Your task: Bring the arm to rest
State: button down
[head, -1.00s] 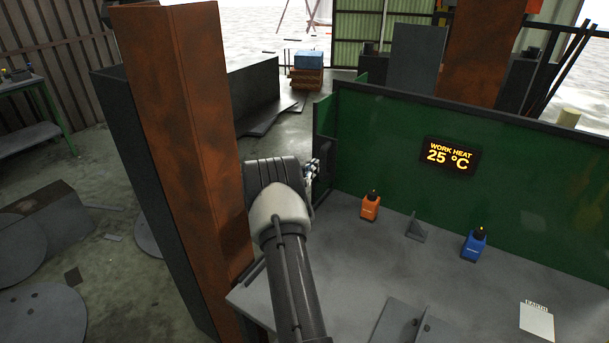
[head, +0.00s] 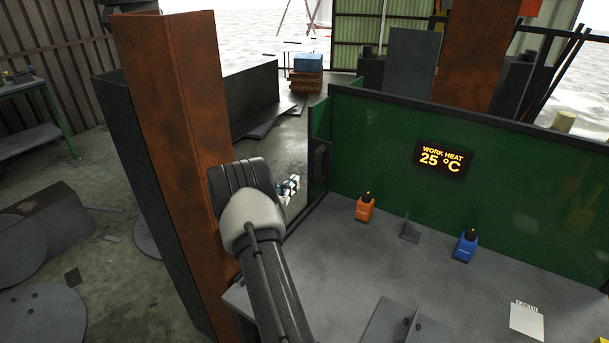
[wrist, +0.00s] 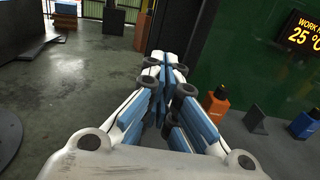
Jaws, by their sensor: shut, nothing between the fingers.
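My arm rises from the bottom of the head view in front of the rusty post. My gripper (head: 293,184) points to the right, partly hidden behind my wrist, near the left end of the green panel. In the wrist view my gripper (wrist: 168,68) is shut and empty, its white and blue fingers together at the tips. It touches nothing that I can see.
A rusty post (head: 180,130) stands close left of my arm. The grey table (head: 340,265) has a green back panel (head: 385,165). On it are an orange bottle (head: 365,209), a blue bottle (head: 466,246), a grey bracket (head: 409,230) and a white card (head: 526,321).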

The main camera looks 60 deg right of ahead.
jog(key=a, duration=0.4)
jog(key=shift+a+r+p, duration=0.1)
jog(key=shift+a+p, duration=0.15)
jog(key=shift+p, duration=0.1)
jog(key=s+a+r+m+g+y, duration=0.1)
jog(key=s+a+r+m+y, duration=0.2)
jog(key=a+r+m, duration=0.35)
jog(key=s+a+r+m+g+y, duration=0.2)
jog(key=s+a+r+m, duration=0.1)
jog(key=a+r, duration=0.55)
jog(key=s+a+m+t+y, duration=0.2)
jog(key=s+a+t+y, duration=0.1)
jog(key=a, duration=0.9)
jog(key=s+a+r+m+t+y, duration=0.1)
jog(key=s+a+m+t+y, duration=0.1)
jog(key=a, duration=1.1)
jog(key=s+a+m+t+y, duration=0.3)
jog(key=s+a+y, duration=0.3)
jog(key=a, duration=0.6)
jog(key=shift+s+a+r+m+t+y, duration=0.25)
jog(key=shift+s+r+m+t+y, duration=0.15)
jog(key=shift+y, duration=0.6)
jog(key=shift+w, duration=0.1)
